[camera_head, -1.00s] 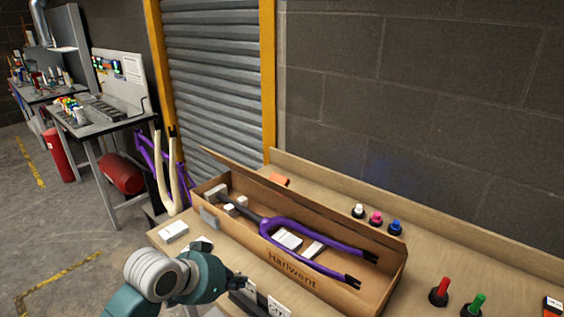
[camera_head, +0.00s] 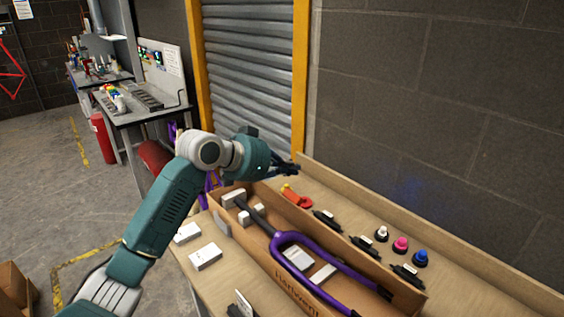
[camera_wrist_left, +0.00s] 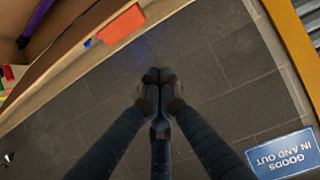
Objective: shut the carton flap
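The open carton (camera_head: 300,294) is a long brown box on the bench, lettered on its near side. A purple fork (camera_head: 287,240) and white boxes lie in it and show from above. A small grey-brown flap (camera_head: 222,223) stands out at its near left corner. I cannot make out the long flap clearly. My left gripper (camera_head: 292,170) is above and beyond the carton's far left end, apart from it. In the left wrist view its fingers (camera_wrist_left: 160,82) meet at the tips with nothing between them. Part of the carton shows at the top left there. My right gripper is not in view.
White boxes (camera_head: 205,257) lie in front. A wall and a yellow post (camera_head: 300,80) stand close behind the gripper.

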